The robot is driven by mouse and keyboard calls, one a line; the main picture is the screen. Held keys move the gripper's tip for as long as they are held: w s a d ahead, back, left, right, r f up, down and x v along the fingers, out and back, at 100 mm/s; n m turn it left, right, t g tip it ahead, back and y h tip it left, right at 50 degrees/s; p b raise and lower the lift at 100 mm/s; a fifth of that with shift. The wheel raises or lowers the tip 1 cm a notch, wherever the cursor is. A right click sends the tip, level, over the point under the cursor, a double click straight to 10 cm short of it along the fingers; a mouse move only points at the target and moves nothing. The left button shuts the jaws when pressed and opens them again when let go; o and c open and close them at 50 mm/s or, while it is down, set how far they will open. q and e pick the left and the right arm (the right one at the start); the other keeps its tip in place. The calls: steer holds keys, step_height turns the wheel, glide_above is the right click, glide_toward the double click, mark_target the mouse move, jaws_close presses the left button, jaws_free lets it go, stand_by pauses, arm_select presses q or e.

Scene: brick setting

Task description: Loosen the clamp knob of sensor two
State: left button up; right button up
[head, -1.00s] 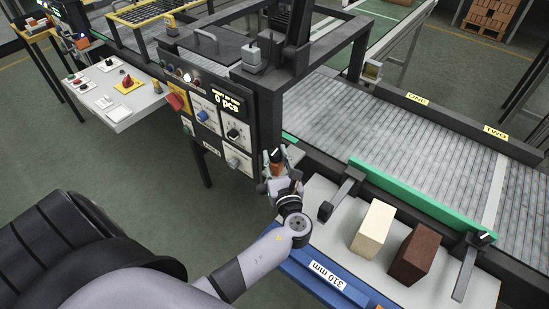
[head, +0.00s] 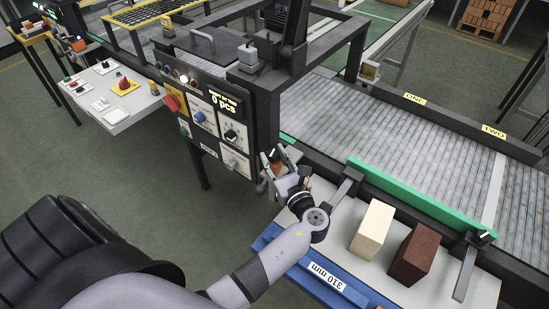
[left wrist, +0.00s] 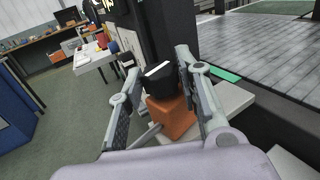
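An orange block-shaped body (left wrist: 172,118) topped by a black knob (left wrist: 160,80) with a white stripe stands in the left wrist view. My left gripper (left wrist: 158,90) is open, with one finger on each side of the knob and gaps showing. In the head view my left gripper (head: 279,160) is at the right edge of the control panel, largely covering the orange body. Another black knob with a white mark (head: 482,238) sits on the right-hand bracket, near the label TWO (head: 493,131). I cannot tell which sensor the orange body is. My right gripper is out of view.
The control panel (head: 215,125) stands close left of my gripper. A cream brick (head: 371,229) and a brown brick (head: 414,254) lie on the grey shelf right of my arm. The green guide (head: 420,200) and roller conveyor (head: 390,130) lie behind.

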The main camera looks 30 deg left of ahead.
mark_target(274, 156)
arm_select(q)
steer(key=o, duration=0.4)
step_height(274, 156, up, 10)
stand_by(0.6)
